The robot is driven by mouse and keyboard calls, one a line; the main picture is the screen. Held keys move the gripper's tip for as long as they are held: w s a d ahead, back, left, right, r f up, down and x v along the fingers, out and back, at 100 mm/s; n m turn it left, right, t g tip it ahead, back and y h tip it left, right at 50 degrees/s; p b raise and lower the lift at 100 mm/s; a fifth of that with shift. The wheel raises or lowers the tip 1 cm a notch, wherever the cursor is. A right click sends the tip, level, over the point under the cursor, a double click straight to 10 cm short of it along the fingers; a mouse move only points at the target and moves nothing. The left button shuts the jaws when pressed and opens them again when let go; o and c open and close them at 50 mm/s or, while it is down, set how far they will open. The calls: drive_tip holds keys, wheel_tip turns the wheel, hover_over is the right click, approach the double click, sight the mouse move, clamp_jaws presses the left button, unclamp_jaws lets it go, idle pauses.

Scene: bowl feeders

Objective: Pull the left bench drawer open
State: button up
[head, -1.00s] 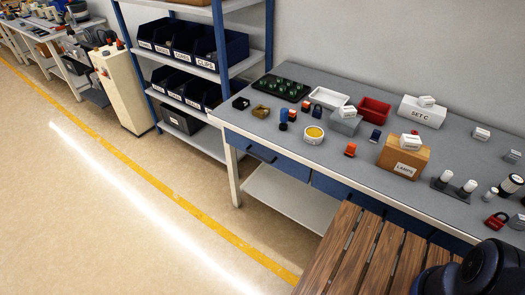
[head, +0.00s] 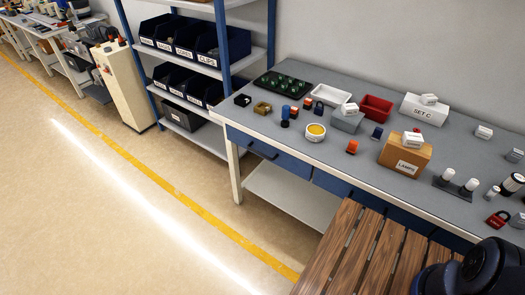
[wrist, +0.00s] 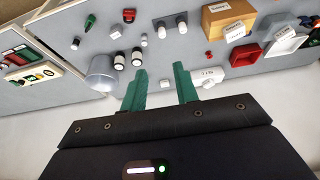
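The left bench drawer (head: 268,151) is a blue front under the left end of the grey bench top (head: 290,87), with a dark handle (head: 262,150). It looks shut in the head view. My gripper (wrist: 160,88) shows in the wrist view with two green fingers set apart and nothing between them. The wrist view looks over the bench from the other way up, and the left drawer is not in it. In the head view only a dark part of my arm shows at the lower right; my gripper is not in that view.
A slatted wooden surface (head: 342,247) stands before the bench. A blue-post shelf with dark bins (head: 222,46) is left of it. The floor (head: 120,215) at left is clear. Small parts, a LAMPS box (head: 404,154) and trays cover the bench top.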

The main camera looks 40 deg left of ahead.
wheel_tip(320, 180, up, 4)
drive_tip(key=r, duration=0.1)
drive_tip(key=w+a+r+n+h, duration=0.3)
drive_tip(key=w+a+n, duration=0.3)
drive_tip(key=w+a, duration=0.7)
drive_tip(key=w+a+r+n+t+h, duration=0.1)
drive_tip(key=w+a+n+t, duration=0.15)
drive_tip(key=a, duration=0.95)
drive_tip(key=w+a+n+t+h, duration=0.1)
drive_tip(key=w+a+n, duration=0.15)
drive_tip(key=a, duration=0.95)
drive_tip(key=s+a+f+n+t, duration=0.1)
drive_tip(key=s+a, duration=0.2)
drive_tip(key=a, duration=0.5)
drive_tip(key=s+a+n+t+y, duration=0.1)
drive_tip(key=s+a+n+t, duration=0.1)
drive_tip(key=s+a, duration=0.35)
drive_tip(key=s+a+f+n+t, duration=0.1)
drive_tip(key=s+a, duration=0.1)
drive_tip(key=a, duration=0.8)
drive_tip(key=s+a+f+n+t+y, duration=0.3)
drive_tip(key=s+a+t+y, duration=0.1)
drive_tip(key=s+a, duration=1.3)
approach(261, 154)
drive_tip(key=shift+g, duration=0.25)
drive_tip(key=x, duration=1)
drive_tip(key=shift+w+f, duration=0.1)
drive_tip(key=shift+w, duration=0.15)
